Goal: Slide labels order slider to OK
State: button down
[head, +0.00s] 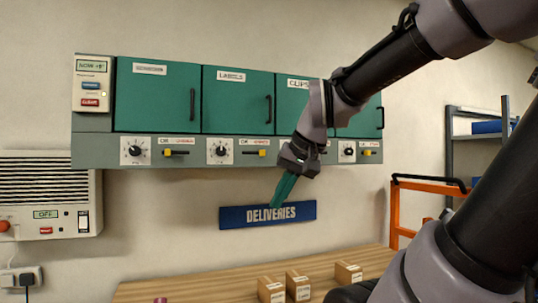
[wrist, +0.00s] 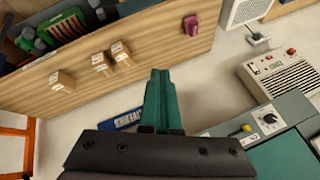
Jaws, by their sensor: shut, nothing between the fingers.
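The labels cabinet (head: 236,101) has a green door, second from the left in the head view. Below it are a round black dial (head: 220,151) and the yellow labels order slider (head: 262,153). Its knob sits at the right of its slot, under red lettering, with OK marked to the left. My gripper (head: 276,203) is shut and empty, its green fingers pointing down below the cabinet strip, lower right of that slider and apart from it. The fingers (wrist: 161,73) also show in the wrist view. A yellow slider knob there (wrist: 245,128) cannot be told apart as the labels one.
My wrist hides the controls under the clips cabinet (head: 293,100). A blue DELIVERIES sign (head: 240,217) is on the wall near my fingertips. A wooden counter (head: 210,289) with small boxes (head: 298,287) lies below. An orange frame (head: 395,215) stands at right.

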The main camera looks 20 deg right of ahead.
jog(key=w+d+r+m+g+y, duration=0.15)
jog(key=w+r+y, duration=0.25)
jog(key=w, duration=0.7)
jog(key=m+t+y, duration=0.2)
jog(key=t+y, duration=0.2)
jog(key=y, duration=0.1)
send_near(262, 153)
jog(key=s+a+f, duration=0.3)
jog(key=s+f, duration=0.1)
jog(key=s, duration=0.2)
jog(key=w+d+r+m+t+y, duration=0.1)
jog(key=w+d+t, duration=0.2)
jog(key=d, duration=0.8)
jog(key=shift+w+t, duration=0.35)
jog(key=shift+w, duration=0.25)
jog(key=shift+d, duration=0.1)
jog(key=x, duration=0.4)
jog(key=s+a+x, duration=0.1)
jog(key=x, duration=0.7)
jog(key=shift+s+a+r, duration=0.15)
jog(key=shift+s+a, duration=0.2)
jog(key=shift+a, duration=0.55)
